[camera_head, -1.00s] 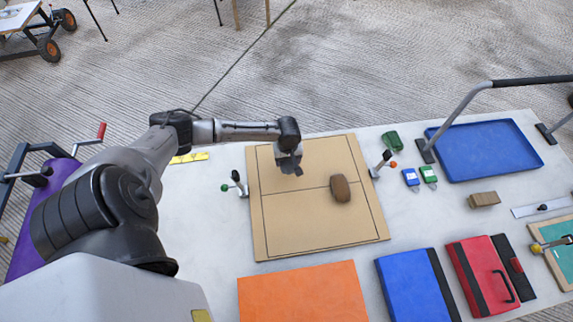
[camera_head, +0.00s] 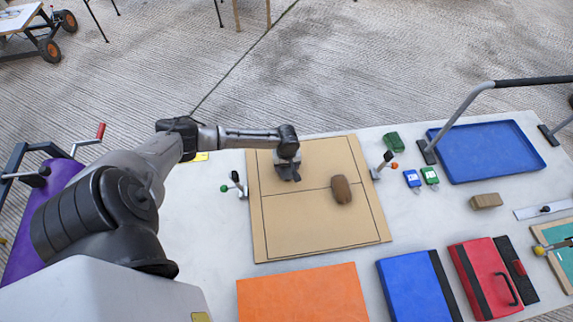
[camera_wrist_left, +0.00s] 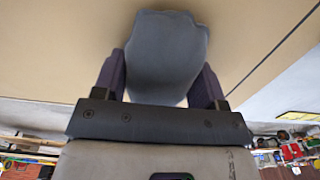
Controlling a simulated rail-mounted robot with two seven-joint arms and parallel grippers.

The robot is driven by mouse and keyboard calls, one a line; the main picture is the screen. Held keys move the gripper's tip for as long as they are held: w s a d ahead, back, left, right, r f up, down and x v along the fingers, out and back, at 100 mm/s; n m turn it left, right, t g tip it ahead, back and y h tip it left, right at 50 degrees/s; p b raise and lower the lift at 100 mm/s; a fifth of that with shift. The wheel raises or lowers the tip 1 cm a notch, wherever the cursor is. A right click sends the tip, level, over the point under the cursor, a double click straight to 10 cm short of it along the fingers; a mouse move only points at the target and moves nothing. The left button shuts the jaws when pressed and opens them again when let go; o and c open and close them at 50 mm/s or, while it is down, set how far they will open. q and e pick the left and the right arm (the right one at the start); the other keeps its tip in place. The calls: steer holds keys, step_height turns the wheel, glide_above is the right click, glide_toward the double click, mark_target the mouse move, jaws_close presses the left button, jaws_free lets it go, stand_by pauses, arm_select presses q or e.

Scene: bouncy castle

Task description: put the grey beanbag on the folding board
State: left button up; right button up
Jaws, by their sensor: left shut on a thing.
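The grey beanbag (camera_wrist_left: 165,55) fills the space between the two fingers of my left gripper (camera_wrist_left: 164,85) in the left wrist view. The gripper is shut on it. In the head view my left gripper (camera_head: 288,172) points down over the far left part of the tan folding board (camera_head: 320,225), and the beanbag is mostly hidden by it. I cannot tell whether the beanbag touches the board. A brown rounded bag (camera_head: 341,190) lies on the board, to the right of the gripper. My right gripper is not in view.
Small clamps with a green knob (camera_head: 236,186) and a red knob (camera_head: 384,163) stand beside the board. An orange panel (camera_head: 303,293), blue folder (camera_head: 417,285) and red case (camera_head: 485,275) lie in front. A blue tray (camera_head: 487,150) is at back right. The board's near half is mostly clear.

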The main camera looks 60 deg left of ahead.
arm_select(q)
steer(key=o, duration=1.2)
steer(key=shift+o, duration=0.2)
step_height(320, 180, up, 10)
steer(key=shift+r+p, duration=0.2)
steer(key=shift+p, duration=0.8)
steer(key=s+d+f+m+h, duration=0.1)
steer(key=s+d+m, duration=0.2)
steer(key=d, duration=0.4)
steer(key=s+d+f+m+t, duration=0.1)
steer(key=s+d+m, duration=0.25)
steer(key=d, duration=0.25)
steer(key=s+d+f+m+h, duration=0.1)
steer(key=s+d+m, duration=0.15)
steer(key=d, duration=0.45)
steer(key=s+d+r+m+t+y, duration=0.1)
steer(key=s+d+r+m+t, duration=0.1)
steer(key=s+d+r+m, duration=0.3)
steer(key=shift+s+r+m+t+y, duration=0.35)
steer(key=shift+s+r+m, duration=0.9)
steer(key=shift+s, duration=1.15)
